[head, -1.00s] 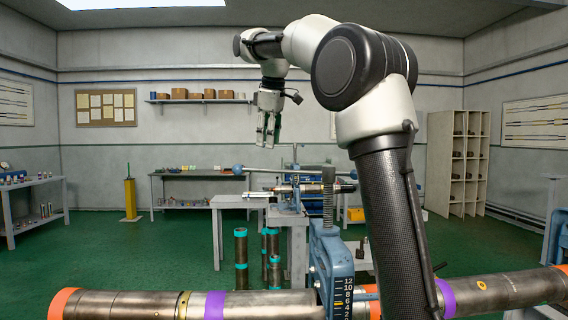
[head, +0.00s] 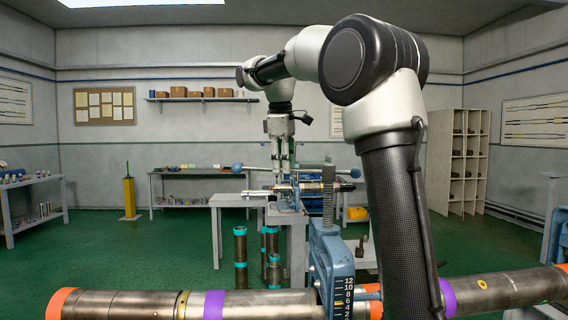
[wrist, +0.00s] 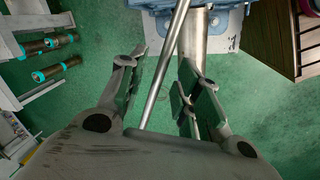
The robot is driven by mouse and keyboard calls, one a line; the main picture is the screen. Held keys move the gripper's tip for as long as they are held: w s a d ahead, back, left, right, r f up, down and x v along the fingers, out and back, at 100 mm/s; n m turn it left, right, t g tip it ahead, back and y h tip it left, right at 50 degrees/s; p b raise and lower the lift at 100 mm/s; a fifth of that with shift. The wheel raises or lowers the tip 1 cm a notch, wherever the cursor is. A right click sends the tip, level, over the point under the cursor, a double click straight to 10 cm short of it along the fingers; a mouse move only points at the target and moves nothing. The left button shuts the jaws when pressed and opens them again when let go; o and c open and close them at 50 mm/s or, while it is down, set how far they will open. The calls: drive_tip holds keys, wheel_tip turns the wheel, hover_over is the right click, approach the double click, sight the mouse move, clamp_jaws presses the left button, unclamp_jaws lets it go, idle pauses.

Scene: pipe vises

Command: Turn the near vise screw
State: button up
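A blue vise (head: 288,203) stands on a grey table with a pipe (head: 312,187) through it. Its slim bar handle (head: 325,172), with blue ball ends, lies across above the pipe. My gripper (head: 283,166) points down at this handle. In the wrist view my gripper (wrist: 164,58) is open, and the bar (wrist: 162,75) runs between the fingers with gaps on both sides. The pipe (wrist: 194,35) shows beyond the right finger. A larger blue vise (head: 328,262) with an upright threaded screw (head: 328,200) stands in the foreground, partly behind my arm.
A long banded pipe (head: 250,304) crosses the foreground. Teal-banded pipes (head: 240,255) stand by the grey table (head: 232,201); several show in the wrist view (wrist: 55,70). A brown cabinet edge (wrist: 280,45) is at upper right there.

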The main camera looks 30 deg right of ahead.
clamp_jaws()
drive_tip(key=shift+w+d, duration=0.1)
drive_tip(key=w+d+m+g, duration=0.1)
drive_tip(key=w+d+m, duration=0.2)
drive_tip(key=d+m, duration=0.3)
drive_tip(key=shift+w+d+m+h, duration=0.15)
drive_tip(key=shift+w+m+h, duration=0.15)
drive_tip(key=shift+m, duration=0.1)
idle(0.4)
drive_tip(key=shift+r, duration=0.1)
unclamp_jaws()
